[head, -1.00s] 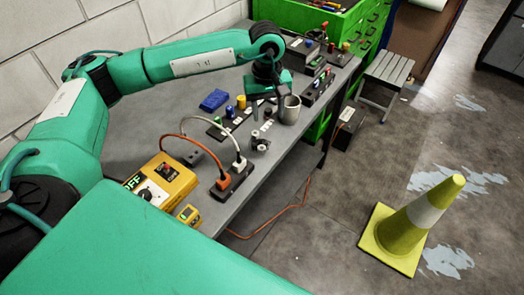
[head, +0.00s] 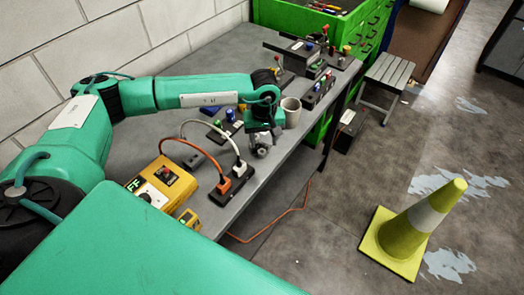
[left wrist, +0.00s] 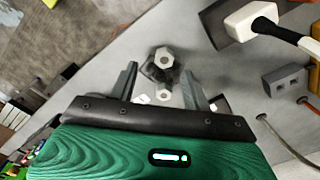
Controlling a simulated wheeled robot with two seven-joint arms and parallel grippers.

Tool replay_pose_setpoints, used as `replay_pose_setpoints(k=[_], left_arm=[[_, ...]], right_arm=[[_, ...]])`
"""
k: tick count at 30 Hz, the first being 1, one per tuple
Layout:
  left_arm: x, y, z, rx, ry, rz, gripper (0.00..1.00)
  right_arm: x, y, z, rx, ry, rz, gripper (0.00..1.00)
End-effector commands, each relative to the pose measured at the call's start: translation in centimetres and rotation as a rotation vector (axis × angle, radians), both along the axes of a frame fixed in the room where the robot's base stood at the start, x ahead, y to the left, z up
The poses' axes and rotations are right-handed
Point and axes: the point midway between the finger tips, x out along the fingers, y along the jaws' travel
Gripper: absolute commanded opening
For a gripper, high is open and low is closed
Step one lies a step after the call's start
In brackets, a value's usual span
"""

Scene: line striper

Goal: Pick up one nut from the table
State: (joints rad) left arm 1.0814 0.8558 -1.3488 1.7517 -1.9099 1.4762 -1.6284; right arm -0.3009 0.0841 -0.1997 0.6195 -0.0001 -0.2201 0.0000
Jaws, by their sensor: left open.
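Several grey metal nuts (head: 260,153) lie in a small group on the grey table (head: 285,142), close to its front edge. In the left wrist view one hex nut (left wrist: 163,57) stands out just beyond the fingertips, and a smaller-looking nut (left wrist: 164,92) shows between the fingers. Another nut (left wrist: 222,104) is partly hidden beside the right finger. My left gripper (left wrist: 162,76) is open and empty, with its fingers spread around the middle of the group. In the head view the left gripper (head: 263,136) is right over the nuts and partly hides them. My right gripper is not in view.
A grey mug (head: 291,112) stands close behind the gripper. A black power strip (head: 232,186) with plugs and cables lies to the left. A yellow control box (head: 163,180) is further left. The table's front edge is close, with open floor beyond.

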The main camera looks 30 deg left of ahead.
Motion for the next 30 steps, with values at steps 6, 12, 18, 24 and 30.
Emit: replay_pose_setpoints(k=[6, 12, 18, 24, 30], left_arm=[[-0.3, 0.6, -2.6, 0.001, 0.004, 0.001, 0.49], [-0.3, 0.5, -4.3, 0.000, 0.001, 0.000, 0.49], [-0.3, 0.5, -4.4, 0.000, 0.001, 0.000, 0.49], [-0.2, 0.6, -4.4, 0.000, 0.001, 0.000, 0.10], [-0.2, 0.5, -4.3, -0.001, 0.001, 0.000, 0.01]], right_arm=[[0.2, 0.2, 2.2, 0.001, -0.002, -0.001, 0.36], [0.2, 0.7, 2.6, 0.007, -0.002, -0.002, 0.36], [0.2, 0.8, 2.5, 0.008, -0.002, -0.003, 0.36], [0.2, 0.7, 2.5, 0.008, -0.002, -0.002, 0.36], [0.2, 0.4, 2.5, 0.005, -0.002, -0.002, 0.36]])
